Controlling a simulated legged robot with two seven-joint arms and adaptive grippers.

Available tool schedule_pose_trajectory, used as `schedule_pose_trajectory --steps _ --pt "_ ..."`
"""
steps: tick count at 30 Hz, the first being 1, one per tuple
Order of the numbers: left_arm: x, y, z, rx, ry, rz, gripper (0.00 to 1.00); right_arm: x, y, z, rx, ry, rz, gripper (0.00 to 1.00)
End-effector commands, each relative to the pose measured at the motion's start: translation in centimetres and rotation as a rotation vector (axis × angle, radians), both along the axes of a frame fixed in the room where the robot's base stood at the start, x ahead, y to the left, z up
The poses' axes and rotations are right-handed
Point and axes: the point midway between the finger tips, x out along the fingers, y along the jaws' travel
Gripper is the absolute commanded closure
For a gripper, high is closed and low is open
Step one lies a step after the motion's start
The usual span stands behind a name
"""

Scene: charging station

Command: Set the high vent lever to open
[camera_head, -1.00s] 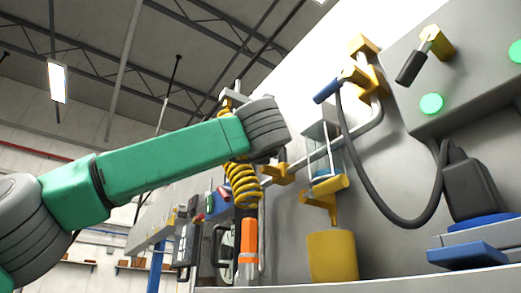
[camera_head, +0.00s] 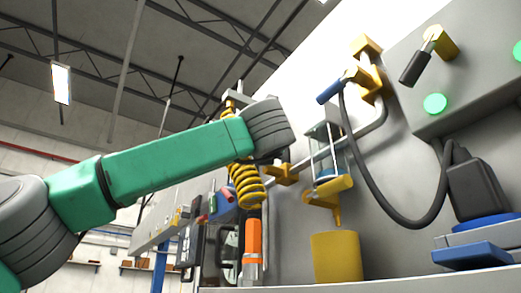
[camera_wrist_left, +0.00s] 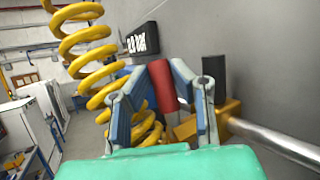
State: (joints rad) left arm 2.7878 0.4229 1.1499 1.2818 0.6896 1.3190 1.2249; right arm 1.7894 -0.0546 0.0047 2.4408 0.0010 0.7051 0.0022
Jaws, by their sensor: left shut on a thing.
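My left gripper (camera_wrist_left: 166,78) is shut on a red handle (camera_wrist_left: 161,88) in the left wrist view, with a blue-grey finger on each side of it. This handle may be the vent lever, but no label on it can be read. A black handle (camera_wrist_left: 214,75) stands on a yellow block (camera_wrist_left: 228,118) just right of the gripper. My right gripper is not in view.
A yellow coiled hose (camera_head: 246,184) hangs close by and also shows left of the gripper in the wrist view (camera_wrist_left: 85,40). A black gauge label (camera_wrist_left: 139,40) sits behind. A pipe with a blue-handled lever (camera_head: 330,91) and a black-handled lever (camera_head: 414,66) are at right.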

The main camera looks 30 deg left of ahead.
Motion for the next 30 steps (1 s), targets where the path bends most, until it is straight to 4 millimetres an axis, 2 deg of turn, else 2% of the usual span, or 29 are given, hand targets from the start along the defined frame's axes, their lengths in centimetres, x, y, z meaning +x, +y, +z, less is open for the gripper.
schedule_pose_trajectory --steps 1,6,7,8,9,23,26,30 --pt "0.7 -0.4 -0.8 0.004 0.019 -0.005 1.00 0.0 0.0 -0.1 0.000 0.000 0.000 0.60" --pt "0.7 -0.4 -0.8 0.004 0.019 -0.005 1.00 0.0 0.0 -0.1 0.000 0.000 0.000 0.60" --pt "0.7 -0.4 -0.8 0.004 0.020 -0.004 0.78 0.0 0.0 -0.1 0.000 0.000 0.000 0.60" --pt "0.7 -0.4 -0.8 0.005 0.019 -0.004 0.67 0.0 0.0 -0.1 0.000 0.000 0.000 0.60" --pt "0.6 -0.4 -0.8 0.004 0.018 -0.004 0.62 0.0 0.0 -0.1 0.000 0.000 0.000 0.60" --pt "-0.3 0.0 -0.2 -0.001 0.004 -0.002 0.62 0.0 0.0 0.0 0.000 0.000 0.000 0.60" --pt "-0.5 -0.2 -0.3 0.000 0.004 -0.003 0.62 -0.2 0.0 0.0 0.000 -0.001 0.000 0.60" --pt "-1.9 -1.3 -1.0 0.001 0.004 -0.004 0.62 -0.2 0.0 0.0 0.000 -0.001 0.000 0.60"
